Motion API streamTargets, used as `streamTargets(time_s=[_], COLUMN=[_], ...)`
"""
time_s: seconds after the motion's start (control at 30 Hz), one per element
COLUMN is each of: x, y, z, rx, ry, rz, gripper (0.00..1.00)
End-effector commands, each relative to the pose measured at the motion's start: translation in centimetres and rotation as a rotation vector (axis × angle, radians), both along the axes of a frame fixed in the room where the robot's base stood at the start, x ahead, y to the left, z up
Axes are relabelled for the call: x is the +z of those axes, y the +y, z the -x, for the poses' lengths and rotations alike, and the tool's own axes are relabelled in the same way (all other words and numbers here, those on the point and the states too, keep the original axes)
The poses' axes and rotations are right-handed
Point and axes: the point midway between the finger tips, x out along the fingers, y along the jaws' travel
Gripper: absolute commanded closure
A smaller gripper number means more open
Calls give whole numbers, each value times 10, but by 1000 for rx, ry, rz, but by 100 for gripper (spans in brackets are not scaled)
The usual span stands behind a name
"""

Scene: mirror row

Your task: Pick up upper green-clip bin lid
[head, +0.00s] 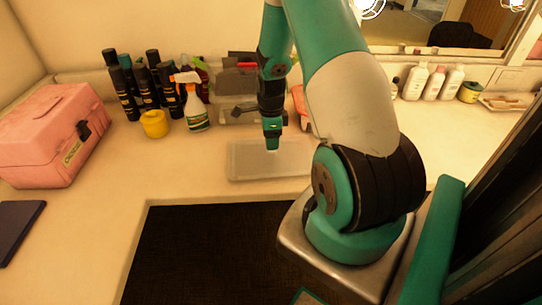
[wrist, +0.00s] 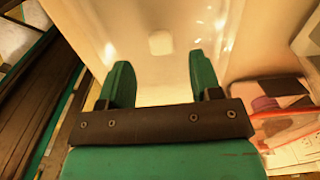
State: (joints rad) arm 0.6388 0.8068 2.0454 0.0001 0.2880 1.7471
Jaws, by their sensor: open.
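A pale translucent flat rectangular piece (head: 245,165), which looks like a bin lid, lies on the counter in front of the mirror. I cannot make out green clips on it. My gripper (head: 272,149) points down just above it in the head view. In the wrist view my gripper (wrist: 162,72) has its two green fingers apart with nothing held between them. A pale glossy surface (wrist: 160,20), probably the same lid, fills the space beyond the fingers. I cannot tell whether the fingertips touch it.
Behind the lid stands a clear bin (head: 233,112) with dark items. To the left are a spray bottle (head: 196,115), a yellow cup (head: 154,124), several dark bottles (head: 125,95) and a pink case (head: 50,135). White bottles (head: 416,82) stand at the back right.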

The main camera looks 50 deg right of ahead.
Motion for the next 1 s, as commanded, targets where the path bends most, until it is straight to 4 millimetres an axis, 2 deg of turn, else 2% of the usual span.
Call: streamTargets(time_s=[0.3,0.57,0.6,0.83,1.0], x=[-43,-47,-47,-47,-47], y=[-1,-1,-1,-1,-1], z=[1,0,0,0,0], rx=[0,0,0,1,1], ry=[3,0,1,1,1], rz=[-2,0,-1,-1,-1], gripper=[42,42,44,96,96])
